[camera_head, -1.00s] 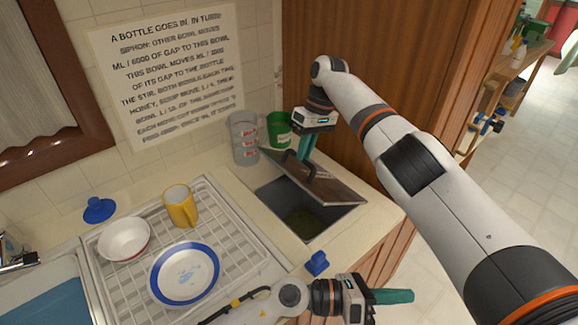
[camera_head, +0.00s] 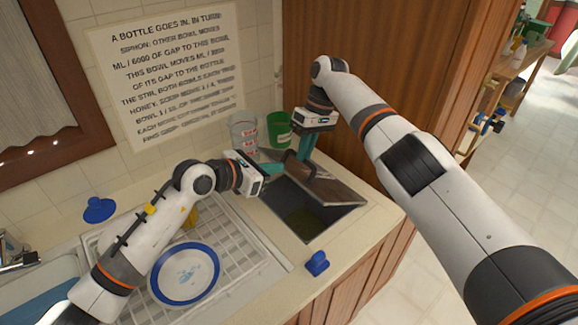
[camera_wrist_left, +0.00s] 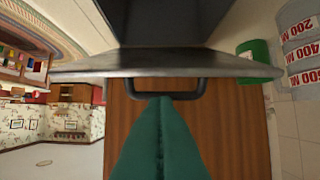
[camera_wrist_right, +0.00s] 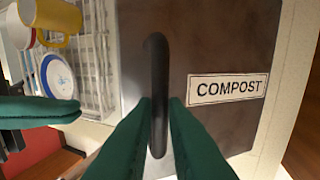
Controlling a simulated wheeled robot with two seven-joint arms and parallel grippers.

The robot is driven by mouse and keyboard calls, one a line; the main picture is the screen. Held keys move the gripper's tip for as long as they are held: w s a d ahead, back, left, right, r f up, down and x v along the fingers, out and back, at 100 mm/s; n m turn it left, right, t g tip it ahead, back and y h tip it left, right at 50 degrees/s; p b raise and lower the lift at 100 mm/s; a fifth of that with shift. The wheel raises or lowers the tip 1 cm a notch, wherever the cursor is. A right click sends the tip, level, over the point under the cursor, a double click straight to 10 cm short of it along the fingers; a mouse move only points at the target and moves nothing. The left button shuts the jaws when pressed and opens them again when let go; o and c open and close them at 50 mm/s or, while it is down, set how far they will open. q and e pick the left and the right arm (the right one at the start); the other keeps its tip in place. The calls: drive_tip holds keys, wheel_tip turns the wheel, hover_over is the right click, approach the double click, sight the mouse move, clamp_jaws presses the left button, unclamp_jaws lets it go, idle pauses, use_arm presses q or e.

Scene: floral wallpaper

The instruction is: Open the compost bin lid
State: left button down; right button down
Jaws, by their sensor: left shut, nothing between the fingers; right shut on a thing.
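The compost bin lid (camera_head: 336,190) is a dark brown panel, raised and tilted over a square sunken bin (camera_head: 300,222) with dark greenish contents. The right wrist view shows its "COMPOST" label (camera_wrist_right: 228,89) and black bar handle (camera_wrist_right: 156,62). My right gripper (camera_head: 304,152) is shut on the handle, with its fingertips (camera_wrist_right: 160,103) on either side of the bar. My left gripper (camera_head: 278,168) is shut and empty at the lid's left side. In the left wrist view, its fingertips (camera_wrist_left: 160,98) appear close to the handle (camera_wrist_left: 166,91); contact cannot be told.
Left of the bin, a dish rack (camera_head: 232,235) holds a blue-rimmed plate (camera_head: 186,272); my left arm crosses it, partly hiding a yellow mug. A clear measuring cup (camera_head: 243,130) and green can (camera_head: 279,128) stand behind. A blue object (camera_head: 317,263) lies near the counter's front edge.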

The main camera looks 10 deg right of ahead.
sight(289, 173)
use_arm(q)
drive_tip(key=shift+x, duration=2.75)
use_arm(e)
drive_tip(key=shift+d+f, duration=0.45)
drive_tip(key=shift+d, duration=0.1)
use_arm(q)
drive_tip(key=shift+f, duration=0.1)
drive_tip(key=shift+w+d+r, duration=0.2)
drive_tip(key=shift+d+r, duration=0.15)
drive_tip(key=shift+r, duration=0.25)
use_arm(e)
drive_tip(key=c, duration=1.6)
unclamp_jaws()
use_arm(q)
drive_tip(key=shift+w+d+f, duration=0.1)
drive_tip(key=shift+w+d, duration=0.1)
use_arm(e)
drive_tip(key=shift+o, duration=0.7)
drive_tip(key=shift+w+f, duration=0.1)
drive_tip(key=shift+w, duration=0.05)
use_arm(q)
drive_tip(key=shift+d, duration=0.2)
use_arm(e)
drive_tip(key=shift+a, duration=0.3)
